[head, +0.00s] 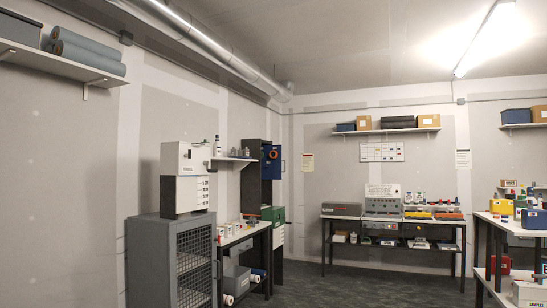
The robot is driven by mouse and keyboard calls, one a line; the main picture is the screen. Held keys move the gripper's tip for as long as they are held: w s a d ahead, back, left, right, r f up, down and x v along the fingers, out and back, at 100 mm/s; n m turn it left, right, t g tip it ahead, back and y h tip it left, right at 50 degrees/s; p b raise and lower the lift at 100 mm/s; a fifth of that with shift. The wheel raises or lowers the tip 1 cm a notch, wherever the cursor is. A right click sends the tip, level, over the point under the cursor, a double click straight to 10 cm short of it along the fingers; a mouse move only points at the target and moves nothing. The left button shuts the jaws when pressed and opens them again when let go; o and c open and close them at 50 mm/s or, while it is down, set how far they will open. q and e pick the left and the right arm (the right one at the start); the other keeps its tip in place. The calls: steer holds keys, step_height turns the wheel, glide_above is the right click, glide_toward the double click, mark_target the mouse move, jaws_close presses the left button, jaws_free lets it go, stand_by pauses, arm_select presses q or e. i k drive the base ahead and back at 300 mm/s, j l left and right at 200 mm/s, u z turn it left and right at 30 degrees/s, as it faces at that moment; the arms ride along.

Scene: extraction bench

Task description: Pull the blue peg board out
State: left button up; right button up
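A blue panel (267,165), which looks like the blue peg board, stands upright beside a tall black cabinet or frame (251,178) near the far left corner. A small round orange-red thing shows on its face. The panel is small in the head view and its holes cannot be made out. Part of it may be hidden by the black frame. Neither of my grippers is in view.
A grey mesh cage (171,262) with a white machine (185,178) on top and a narrow bench (240,234) stand before the panel. A back bench (340,217) and a right bench (505,223) carry equipment. Grey floor (340,286) between them is clear.

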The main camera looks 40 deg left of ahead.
mark_target(271, 169)
steer(key=i+j+u, duration=0.35)
steer(key=i, duration=0.35)
steer(key=i+j+u, duration=0.35)
steer(key=i, duration=0.35)
steer(key=i+u, duration=0.35)
steer(key=i, duration=0.4)
steer(key=i+j, duration=0.1)
steer(key=i, duration=5.2)
steer(key=i+l+z, duration=0.05)
steer(key=l, duration=0.1)
